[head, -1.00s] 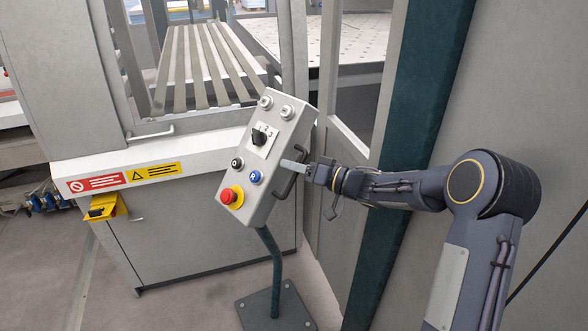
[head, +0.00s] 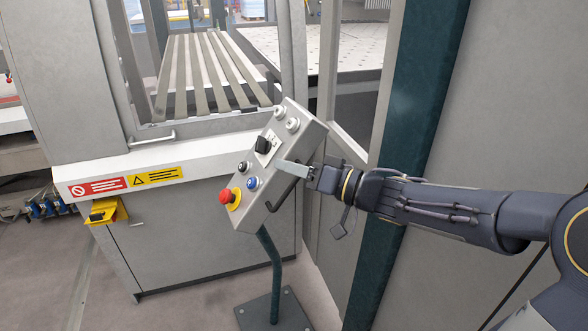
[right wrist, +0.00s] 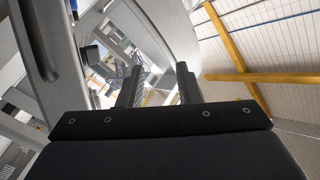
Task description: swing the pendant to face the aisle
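The pendant (head: 270,158) is a tilted light grey control box on a bent dark green post (head: 271,262). Its face, with a red stop button (head: 226,196), a black selector and several other buttons, points left and toward me. A dark handle (head: 285,190) runs along its right side. My right gripper (head: 294,169) is at that handle, one pale finger reaching over the box's right edge; contact is unclear. In the right wrist view the two fingers (right wrist: 160,88) stand apart with background showing between them. My left gripper is not in view.
A grey machine cabinet (head: 205,235) with warning labels and a yellow bracket (head: 106,212) stands behind and left of the pendant. A dark green column (head: 410,110) and grey panel are close behind my right arm. Open floor (head: 50,280) lies at the lower left.

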